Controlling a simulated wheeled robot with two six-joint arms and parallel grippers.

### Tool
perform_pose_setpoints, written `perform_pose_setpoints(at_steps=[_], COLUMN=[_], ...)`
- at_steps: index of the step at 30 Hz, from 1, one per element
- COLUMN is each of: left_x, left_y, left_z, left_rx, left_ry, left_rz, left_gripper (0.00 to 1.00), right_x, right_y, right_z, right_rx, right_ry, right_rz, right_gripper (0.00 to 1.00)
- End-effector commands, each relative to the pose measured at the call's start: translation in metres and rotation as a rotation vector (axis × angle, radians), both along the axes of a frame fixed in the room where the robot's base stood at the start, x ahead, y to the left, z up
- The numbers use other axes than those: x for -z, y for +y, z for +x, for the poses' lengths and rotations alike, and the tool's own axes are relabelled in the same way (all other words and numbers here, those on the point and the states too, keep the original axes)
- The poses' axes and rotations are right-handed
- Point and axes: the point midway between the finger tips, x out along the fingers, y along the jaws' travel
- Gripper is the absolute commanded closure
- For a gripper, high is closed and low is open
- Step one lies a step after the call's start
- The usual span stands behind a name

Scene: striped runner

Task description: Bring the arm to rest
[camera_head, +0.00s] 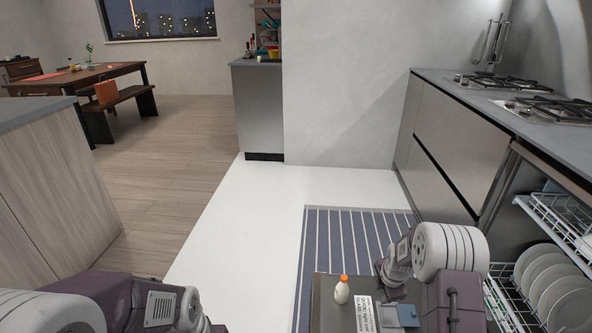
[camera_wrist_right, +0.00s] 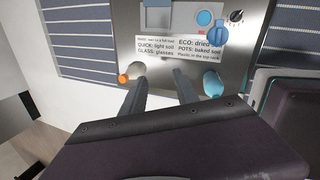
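My right arm comes in at the lower right of the head view, with its gripper (camera_head: 383,274) over a dark grey panel (camera_head: 327,306). In the right wrist view the two dark fingers of the right gripper (camera_wrist_right: 160,92) stand apart, with nothing between them. The panel (camera_wrist_right: 135,42) with printed labels lies beyond the fingertips. Of my left arm, only purple and white links show at the lower left of the head view; its gripper is out of view.
A white bottle (camera_head: 342,292) with an orange cap stands on the panel beside a printed label (camera_head: 364,314). An open dishwasher rack with white plates (camera_head: 545,278) is at the right, below the counter (camera_head: 455,88). A striped runner (camera_head: 325,235) lies ahead; white floor left of it is clear.

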Motion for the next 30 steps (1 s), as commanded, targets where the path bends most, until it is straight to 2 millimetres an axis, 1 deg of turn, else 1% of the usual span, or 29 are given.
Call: perform_pose_setpoints(at_steps=[1,2,3,5,6,7,9,11,12,15,17,18,19,22,23,24,26,29,30], left_x=[0.0,0.0,0.0,0.0,0.0,0.0,0.0,0.0,0.0,0.0,0.0,0.0,0.0,0.0,-0.027,-0.043,-0.063,-0.098,-0.113], left_y=[0.0,0.0,0.0,0.0,0.0,0.0,0.0,0.0,0.0,0.0,0.0,0.0,0.0,0.0,0.0,0.0,0.0,0.0,0.0], left_z=[0.0,0.0,0.0,0.0,0.0,0.0,0.0,0.0,0.0,0.0,0.0,0.0,0.0,0.0,0.0,0.0,0.0,0.0,0.0], left_rx=[0.0,0.0,0.0,0.0,0.0,0.0,0.0,0.0,0.0,0.0,0.0,0.0,0.0,0.0,0.0,0.0,0.0,0.0,0.0], left_ry=[0.0,0.0,0.0,0.0,0.0,0.0,0.0,0.0,0.0,0.0,0.0,0.0,0.0,0.0,0.002,0.001,-0.001,-0.001,-0.001], left_rz=[0.0,0.0,0.0,0.0,0.0,0.0,0.0,0.0,0.0,0.0,0.0,0.0,0.0,0.0,0.0,0.0,0.0,0.0,0.0], left_gripper=[0.64,0.64,0.64,0.64,0.64,0.64,0.64,0.64,0.64,0.64,0.64,0.64,0.64,0.64,0.64,0.64,0.64,0.64,0.64], right_x=[-0.037,-0.055,-0.077,-0.103,-0.116,-0.123,-0.131,-0.13,-0.127,-0.115,-0.106,-0.104,-0.103,-0.103,-0.131,-0.147,-0.166,-0.201,-0.217], right_y=[0.022,0.034,0.049,0.07,0.082,0.089,0.1,0.104,0.105,0.104,0.104,0.104,0.104,0.104,0.104,0.104,0.104,0.104,0.104], right_z=[-0.004,-0.01,-0.022,-0.047,-0.067,-0.083,-0.12,-0.147,-0.164,-0.201,-0.219,-0.226,-0.229,-0.23,-0.23,-0.23,-0.229,-0.229,-0.229], right_rx=[0.021,0.055,0.115,0.231,0.326,0.408,0.611,0.781,0.893,1.169,1.328,1.428,1.5,1.736,1.724,1.72,1.718,1.718,1.718], right_ry=[-0.035,-0.05,-0.065,-0.076,-0.077,-0.072,-0.048,-0.02,0.002,0.063,0.096,0.108,0.111,0.098,0.098,0.098,0.099,0.099,0.099], right_rz=[0.015,0.034,0.064,0.119,0.161,0.194,0.262,0.305,0.325,0.351,0.351,0.354,0.361,0.396,0.395,0.394,0.395,0.395,0.394], right_gripper=[0.64,0.64,0.64,0.64,0.64,0.64,0.64,0.64,0.64,0.64,0.64,0.64,0.64,0.64,0.64,0.64,0.64,0.64,0.64])
